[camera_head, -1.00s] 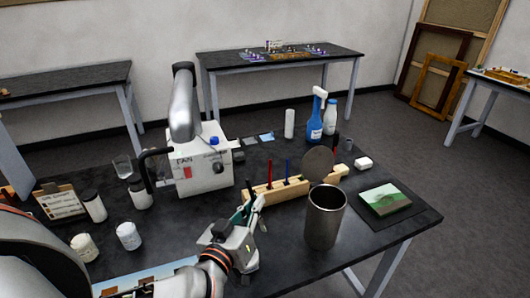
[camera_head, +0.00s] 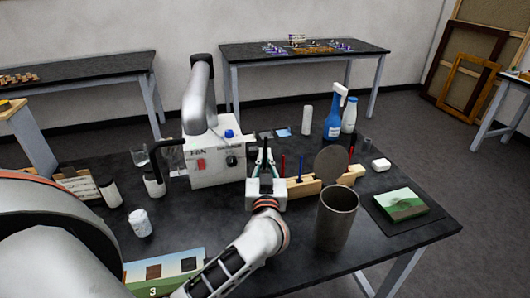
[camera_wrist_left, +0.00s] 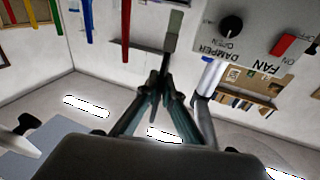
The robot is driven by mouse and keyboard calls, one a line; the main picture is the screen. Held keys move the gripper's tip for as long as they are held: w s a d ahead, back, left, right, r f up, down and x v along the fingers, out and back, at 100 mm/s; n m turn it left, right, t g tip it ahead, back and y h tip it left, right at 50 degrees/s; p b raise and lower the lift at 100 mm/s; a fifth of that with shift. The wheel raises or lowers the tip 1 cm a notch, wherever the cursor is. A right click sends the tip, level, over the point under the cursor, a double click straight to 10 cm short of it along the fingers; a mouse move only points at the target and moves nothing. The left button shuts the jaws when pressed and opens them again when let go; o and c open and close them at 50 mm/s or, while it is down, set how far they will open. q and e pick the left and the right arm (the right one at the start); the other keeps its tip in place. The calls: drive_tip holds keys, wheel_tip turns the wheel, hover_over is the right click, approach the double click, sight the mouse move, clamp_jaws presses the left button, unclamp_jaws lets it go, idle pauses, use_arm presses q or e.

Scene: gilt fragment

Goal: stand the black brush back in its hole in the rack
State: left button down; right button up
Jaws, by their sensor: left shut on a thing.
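My left gripper (camera_head: 264,158) is upright in front of the fan box, at the left end of the wooden rack (camera_head: 303,189), and hides that end. Its teal fingers meet at the tips (camera_wrist_left: 163,76), shut on a thin dark thing, which I take to be the black brush; a greyish end (camera_wrist_left: 173,32) shows beyond the tips in the left wrist view. Its lower part cannot be made out. A red brush (camera_head: 283,166) and a blue brush (camera_head: 300,164) stand in the rack. The hole is hidden or too small to see. My right gripper is out of view.
The fan box (camera_head: 213,160) stands close behind and left of the gripper. A tall metal cup (camera_head: 337,220) stands right of the gripper, in front of the rack, with a round disc (camera_head: 331,166) behind it. Bottles (camera_head: 333,120) stand farther back.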

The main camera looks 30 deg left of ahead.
sight(265, 172)
use_arm(q)
drive_tip(key=shift+f+b, duration=0.55)
drive_tip(key=shift+f, duration=0.05)
drive_tip(key=shift+f+b, duration=0.35)
drive_tip(key=shift+b, duration=0.05)
drive_tip(key=shift+f, duration=1.95)
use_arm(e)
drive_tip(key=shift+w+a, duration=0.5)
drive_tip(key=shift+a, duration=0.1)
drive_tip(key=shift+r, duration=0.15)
use_arm(q)
drive_tip(key=c, duration=2.1)
unclamp_jaws()
drive_tip(key=shift+c, duration=0.2)
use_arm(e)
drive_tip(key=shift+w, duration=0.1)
